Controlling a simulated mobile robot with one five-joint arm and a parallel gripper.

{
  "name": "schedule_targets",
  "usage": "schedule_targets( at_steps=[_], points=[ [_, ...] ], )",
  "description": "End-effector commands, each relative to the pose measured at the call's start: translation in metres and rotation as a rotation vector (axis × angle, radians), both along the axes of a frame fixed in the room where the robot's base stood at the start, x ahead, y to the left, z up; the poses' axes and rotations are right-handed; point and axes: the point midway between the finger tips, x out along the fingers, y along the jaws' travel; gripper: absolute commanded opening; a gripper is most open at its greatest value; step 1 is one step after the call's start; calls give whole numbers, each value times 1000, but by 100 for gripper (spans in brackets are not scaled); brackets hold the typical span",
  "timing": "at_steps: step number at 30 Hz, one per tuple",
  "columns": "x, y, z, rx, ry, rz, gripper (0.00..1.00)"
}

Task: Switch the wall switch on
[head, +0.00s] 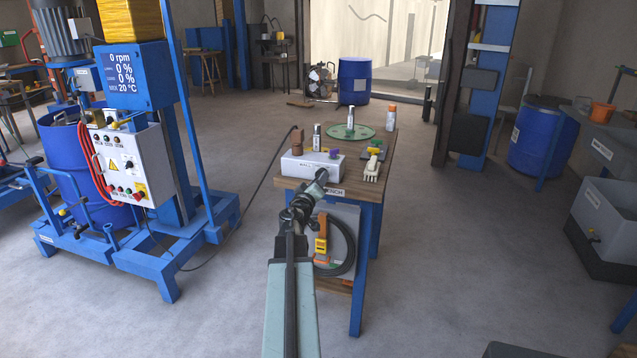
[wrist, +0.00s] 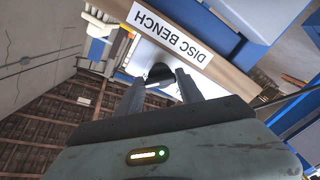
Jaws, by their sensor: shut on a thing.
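My gripper (head: 319,181) reaches up to this knob from in front of the bench. In the wrist view, the two grey fingers (wrist: 164,88) are shut on the dark knob (wrist: 160,71), with the pale box face behind it. The knob's exact angle cannot be told.
The blue mixer (head: 137,75) stands left.

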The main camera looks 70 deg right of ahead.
Motion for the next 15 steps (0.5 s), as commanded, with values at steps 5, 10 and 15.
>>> schedule_targets(
  at_steps=[5, 10, 15],
  points=[
    [-1, 0, -1, 1, -4, -2, 60],
    [0, 0, 0, 1, -2, -1, 65],
    [0, 1, 0, 0, -1, 0, 65]
  ],
)
